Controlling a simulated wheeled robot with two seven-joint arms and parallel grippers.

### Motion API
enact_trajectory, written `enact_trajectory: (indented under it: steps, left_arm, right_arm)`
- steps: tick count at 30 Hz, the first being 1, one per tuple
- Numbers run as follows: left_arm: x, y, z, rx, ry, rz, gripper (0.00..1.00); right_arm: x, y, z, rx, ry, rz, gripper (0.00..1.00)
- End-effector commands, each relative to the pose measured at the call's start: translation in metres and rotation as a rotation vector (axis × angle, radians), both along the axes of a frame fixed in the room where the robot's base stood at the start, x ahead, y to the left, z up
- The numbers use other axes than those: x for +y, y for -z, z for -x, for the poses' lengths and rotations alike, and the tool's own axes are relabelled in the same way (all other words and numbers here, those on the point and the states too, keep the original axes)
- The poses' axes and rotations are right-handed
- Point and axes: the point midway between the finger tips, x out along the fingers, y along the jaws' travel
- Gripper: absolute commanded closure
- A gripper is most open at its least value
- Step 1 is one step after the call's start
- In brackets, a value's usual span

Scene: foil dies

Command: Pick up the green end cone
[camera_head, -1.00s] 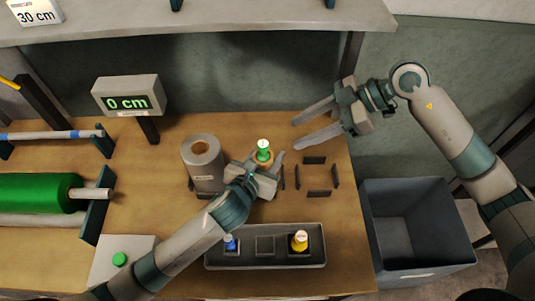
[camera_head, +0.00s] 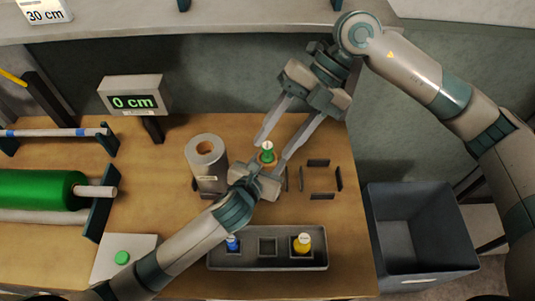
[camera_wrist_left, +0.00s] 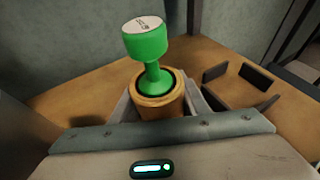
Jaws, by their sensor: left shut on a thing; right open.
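The green end cone (camera_head: 267,148) has a white-topped knob and stands upright in the mouth of a tan roll core (camera_head: 266,160). In the left wrist view the green cone (camera_wrist_left: 149,45) rises out of the tan core (camera_wrist_left: 158,100). My left gripper (camera_head: 268,172) is shut on the core, its fingers on either side of it below the cone. My right gripper (camera_head: 272,148) is open, reaching down from the back right. Its two fingers lie to the left and right of the cone in the head view; whether they touch it I cannot tell.
A grey roll (camera_head: 207,165) stands left of the core. A tray (camera_head: 218,262) in front holds a blue cone (camera_head: 232,243) and a yellow cone (camera_head: 302,244), with an empty middle slot. Dark brackets (camera_head: 318,163) stand right. A grey bin (camera_head: 420,276) is at right. The display (camera_head: 133,97) reads 0 cm.

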Motion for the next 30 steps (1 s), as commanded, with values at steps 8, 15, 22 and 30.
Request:
enact_trajectory:
  steps: [8,15,22,30]
  left_arm:
    - [0.000,0.001,0.000,0.001,0.000,0.000,0.81]
    - [0.000,0.001,0.000,0.001,0.000,0.000,0.81]
    - [0.000,0.001,0.000,0.001,0.000,0.000,0.81]
    - [0.000,0.001,0.000,0.002,0.000,-0.001,0.81]
  right_arm:
    - [0.010,0.004,-0.019,-0.333,-0.454,0.071,0.55]
    - [0.013,0.001,-0.042,-0.554,-0.856,0.169,0.55]
    - [0.014,-0.006,-0.059,-0.655,-1.118,0.245,0.55]
    - [0.013,-0.009,-0.064,-0.678,-1.199,0.269,0.55]
